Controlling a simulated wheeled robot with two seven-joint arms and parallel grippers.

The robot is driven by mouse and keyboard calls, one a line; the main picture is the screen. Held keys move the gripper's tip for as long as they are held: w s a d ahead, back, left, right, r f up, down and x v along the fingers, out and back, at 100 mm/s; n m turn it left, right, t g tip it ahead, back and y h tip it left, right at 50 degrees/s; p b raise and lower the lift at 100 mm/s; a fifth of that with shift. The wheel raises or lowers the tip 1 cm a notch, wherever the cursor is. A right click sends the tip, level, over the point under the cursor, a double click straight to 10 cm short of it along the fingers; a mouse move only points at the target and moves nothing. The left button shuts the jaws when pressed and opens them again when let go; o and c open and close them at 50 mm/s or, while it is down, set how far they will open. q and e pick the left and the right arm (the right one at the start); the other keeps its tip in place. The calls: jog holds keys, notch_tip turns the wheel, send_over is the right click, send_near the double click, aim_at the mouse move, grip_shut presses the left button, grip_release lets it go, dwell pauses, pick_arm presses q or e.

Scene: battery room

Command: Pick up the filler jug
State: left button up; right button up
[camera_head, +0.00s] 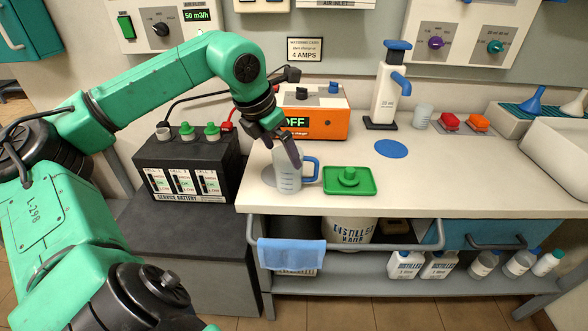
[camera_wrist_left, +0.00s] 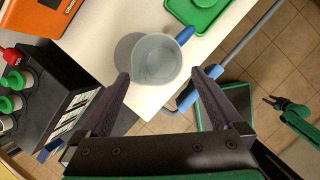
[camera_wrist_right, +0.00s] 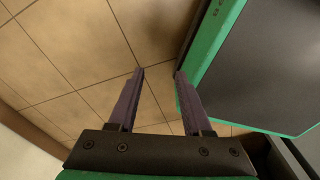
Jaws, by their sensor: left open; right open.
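The filler jug (camera_head: 287,172) is a clear, pale jug with a blue handle on its right side. It stands upright on the white bench near the front left edge. My left gripper (camera_head: 283,152) is open above and close to the jug, partly covering its top. In the left wrist view the jug (camera_wrist_left: 156,60) lies just ahead of the open fingertips of the left gripper (camera_wrist_left: 163,75), with its blue handle pointing up and right. No contact shows clearly. My right gripper (camera_wrist_right: 157,72) is open and empty, over the tiled floor.
A green tray (camera_head: 362,190) with a knobbed green piece sits right of the jug. An orange charger (camera_head: 330,125) stands behind it. The black service battery (camera_head: 185,168) is to the left. A blue disc (camera_head: 391,149) and a dispenser (camera_head: 386,95) are farther right.

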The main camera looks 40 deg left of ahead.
aim_at(289, 167)
pick_arm(q)
jog(key=p+x, duration=0.3)
jog(key=x, duration=0.3)
jog(key=shift+w+a, duration=0.15)
jog(key=shift+w+f, duration=0.25)
jog(key=shift+f, duration=0.45)
jog(key=c, duration=1.4)
jog(key=shift+r, duration=0.25)
